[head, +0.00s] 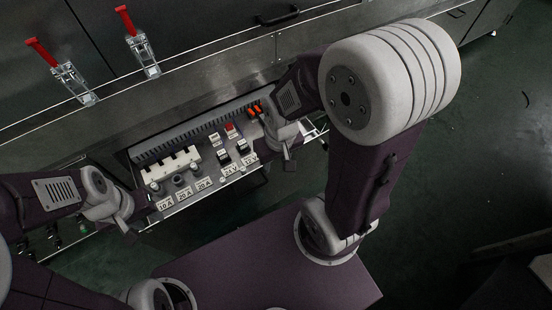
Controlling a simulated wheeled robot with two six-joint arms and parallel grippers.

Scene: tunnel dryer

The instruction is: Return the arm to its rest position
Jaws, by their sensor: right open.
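My right arm comes in from the right, and its gripper (287,158) is open over the right end of the electrical panel (150,213). I see nothing between its fingers. My left arm comes in from the left, and its gripper (132,221) is beside the panel's left end. Its fingertips are small and dark, so I cannot tell whether it is open or shut. The panel carries white, black and red switch parts and labels such as 10 A, 20 A, 24 V and 12 V. Orange parts (254,110) show close to the right gripper, which partly hides that end.
A grey metal housing (200,88) runs behind the panel, with two red-handled toggle clamps (66,75) (141,48) and a black handle (277,15). Dark green floor (455,150) is open at the right. A dark object stands at the lower right edge.

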